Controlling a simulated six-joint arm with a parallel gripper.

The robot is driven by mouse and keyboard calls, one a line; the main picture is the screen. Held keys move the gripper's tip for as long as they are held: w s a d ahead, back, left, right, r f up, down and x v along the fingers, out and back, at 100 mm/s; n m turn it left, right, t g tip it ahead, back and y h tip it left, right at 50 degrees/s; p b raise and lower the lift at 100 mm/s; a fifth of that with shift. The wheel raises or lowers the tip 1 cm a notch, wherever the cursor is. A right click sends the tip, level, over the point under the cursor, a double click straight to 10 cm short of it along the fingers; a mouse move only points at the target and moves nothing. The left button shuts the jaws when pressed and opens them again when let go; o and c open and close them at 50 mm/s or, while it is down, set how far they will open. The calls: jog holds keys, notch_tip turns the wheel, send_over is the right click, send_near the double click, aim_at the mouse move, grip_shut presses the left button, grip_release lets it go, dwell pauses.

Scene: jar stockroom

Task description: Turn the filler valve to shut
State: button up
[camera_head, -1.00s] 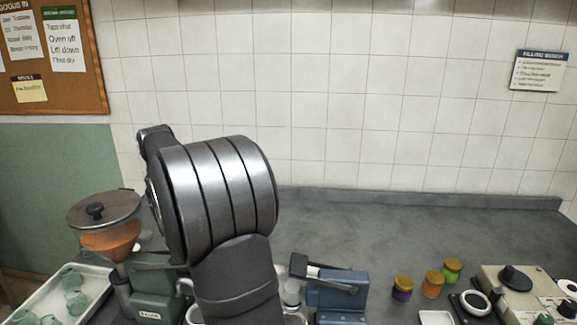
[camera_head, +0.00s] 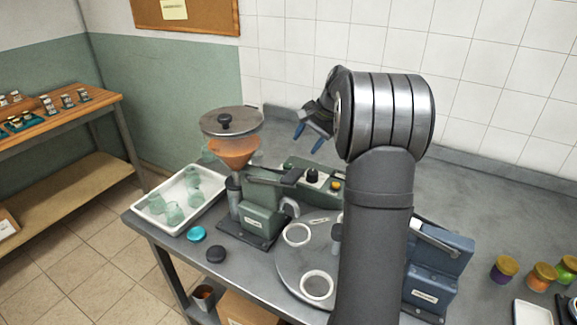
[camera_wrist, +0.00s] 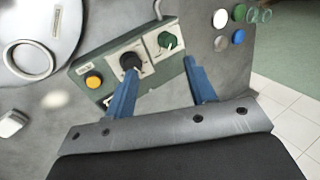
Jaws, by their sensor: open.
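The filler is a green machine (camera_head: 262,222) with a lidded hopper (camera_head: 232,150) of orange contents and a dark lever (camera_head: 272,176) on top. Behind it is a green control box (camera_head: 293,168) with a black knob (camera_head: 312,175). In the wrist view the box (camera_wrist: 112,50) shows that black knob (camera_wrist: 130,61) on a pale plate, a green knob (camera_wrist: 167,41) and a yellow button (camera_wrist: 94,80). I cannot tell which part is the valve.
A white tray (camera_head: 203,218) of green jars stands left of the filler. A turntable (camera_head: 290,270) with white rings is in front, partly behind my arm. A blue-grey machine (camera_head: 436,268) and lidded jars (camera_head: 504,268) stand to the right. The worktop at the back right is clear.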

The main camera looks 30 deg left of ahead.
jog(key=w+d+f+m+g+y, duration=0.1)
jog(key=w+d+m+y, duration=0.15)
jog(key=m, duration=0.75)
jog(key=m+y, duration=0.1)
jog(key=m, duration=0.4)
send_near(288, 165)
jog(key=shift+g, duration=0.4)
jog(key=x, duration=1)
jog(key=shift+w+f, duration=0.1)
jog(key=shift+w, duration=0.25)
jog(key=c, duration=1)
jog(key=shift+o, duration=0.2)
